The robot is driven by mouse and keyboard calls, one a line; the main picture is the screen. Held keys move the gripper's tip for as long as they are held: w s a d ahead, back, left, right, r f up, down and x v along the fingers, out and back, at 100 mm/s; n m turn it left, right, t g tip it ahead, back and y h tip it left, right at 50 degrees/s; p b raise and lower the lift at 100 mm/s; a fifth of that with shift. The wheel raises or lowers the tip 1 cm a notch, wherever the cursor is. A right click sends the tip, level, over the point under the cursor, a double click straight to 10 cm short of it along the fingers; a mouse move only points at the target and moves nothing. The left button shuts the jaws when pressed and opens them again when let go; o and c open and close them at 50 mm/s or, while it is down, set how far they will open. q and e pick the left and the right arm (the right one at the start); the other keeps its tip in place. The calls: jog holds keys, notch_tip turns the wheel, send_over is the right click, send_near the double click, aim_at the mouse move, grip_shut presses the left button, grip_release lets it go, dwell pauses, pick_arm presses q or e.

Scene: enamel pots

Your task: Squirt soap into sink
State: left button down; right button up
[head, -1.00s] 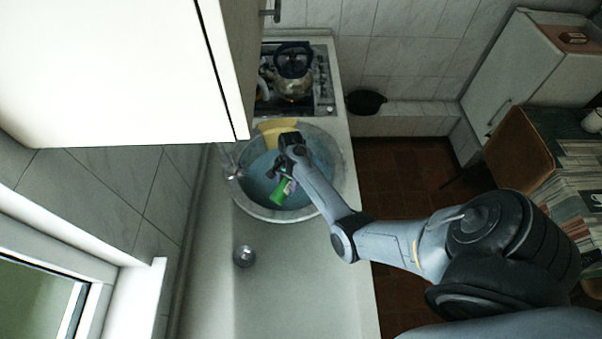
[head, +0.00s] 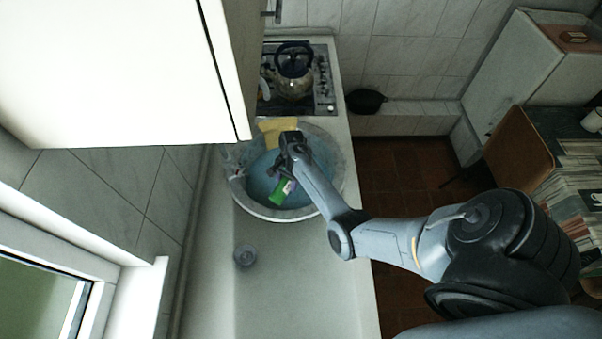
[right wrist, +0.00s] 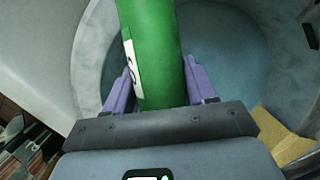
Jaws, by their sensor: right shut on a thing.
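A round blue-grey sink (head: 321,176) is set in the counter and holds blue water. My right gripper (head: 282,178) is over the sink, shut on a green soap bottle (head: 279,193) with a white label. The bottle is tilted in the head view. In the right wrist view the green bottle (right wrist: 155,50) sits between the purple fingers of the gripper (right wrist: 160,88), with the sink (right wrist: 92,50) behind it. The bottle's far end is out of the wrist frame. I cannot see any soap coming out. My left gripper is not in view.
A yellow cloth (head: 277,129) lies at the sink's far rim. A kettle (head: 293,75) stands on the stove beyond. A white cabinet (head: 110,75) overhangs at left. The near counter is otherwise clear.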

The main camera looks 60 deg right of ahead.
jog(key=shift+d, duration=0.15)
jog(key=shift+f, duration=0.1)
dwell(0.4)
jog(key=shift+f+y, duration=0.15)
jog(key=shift+y, duration=0.25)
dwell(0.4)
jog(key=shift+b, duration=0.3)
dwell(0.3)
dwell(0.4)
